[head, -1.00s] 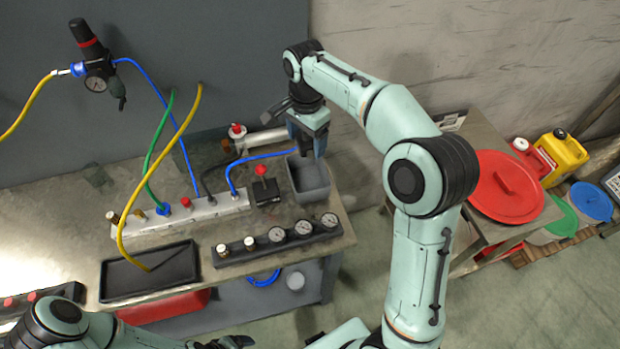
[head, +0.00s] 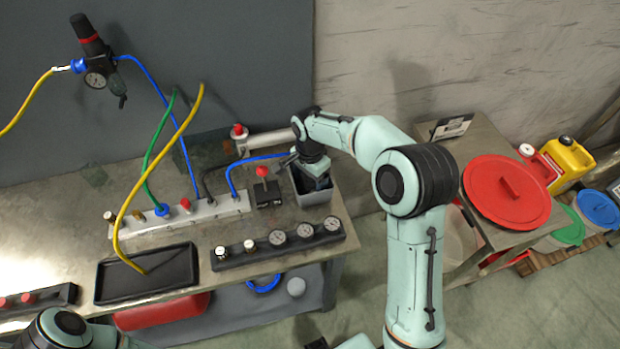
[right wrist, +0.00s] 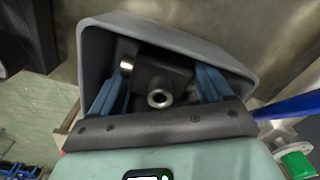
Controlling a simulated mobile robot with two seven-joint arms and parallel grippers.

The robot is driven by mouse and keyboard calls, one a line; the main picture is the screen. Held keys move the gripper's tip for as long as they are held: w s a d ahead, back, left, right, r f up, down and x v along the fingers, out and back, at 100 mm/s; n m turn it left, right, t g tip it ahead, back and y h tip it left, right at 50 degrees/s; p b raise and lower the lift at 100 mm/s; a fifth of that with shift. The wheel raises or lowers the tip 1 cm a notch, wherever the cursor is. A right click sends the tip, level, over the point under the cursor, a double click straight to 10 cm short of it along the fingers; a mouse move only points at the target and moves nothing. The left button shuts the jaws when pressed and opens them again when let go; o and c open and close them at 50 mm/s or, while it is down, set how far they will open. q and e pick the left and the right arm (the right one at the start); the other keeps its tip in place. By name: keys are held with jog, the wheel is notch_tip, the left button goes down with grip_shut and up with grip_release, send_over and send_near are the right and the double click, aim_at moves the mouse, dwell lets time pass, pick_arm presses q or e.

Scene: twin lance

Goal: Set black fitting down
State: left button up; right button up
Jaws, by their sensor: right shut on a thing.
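The black fitting (right wrist: 165,78) shows in the right wrist view as a dark block with a silver round port facing the camera. A small brass-coloured end shows at its left. My right gripper (head: 317,178) points down into the grey bin (head: 314,199) at the right end of the workbench. Its blue fingers (right wrist: 157,90) are shut on the fitting, one on each side, inside the bin's rim (right wrist: 185,38). Whether the fitting touches the bin floor cannot be told. In the head view the fitting is hidden. Only part of my left arm shows at bottom left; its gripper is out of view.
A black valve with a red knob (head: 262,190) stands just left of the bin. A gauge rail (head: 278,243) lies in front, and a manifold with hoses (head: 180,215) farther left. A black tray (head: 147,273) holds the yellow hose's end. A red-lidded drum (head: 506,197) stands right.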

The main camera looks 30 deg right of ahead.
jog(key=o, duration=0.8)
jog(key=shift+f, duration=0.1)
pick_arm(q)
jog(key=shift+s, duration=0.1)
jog(key=shift+w+r+p, duration=0.75)
jog(key=shift+w+r, duration=0.05)
jog(key=shift+r, duration=0.15)
pick_arm(e)
notch_tip(320, 180, up, 12)
jog(key=shift+r, duration=0.2)
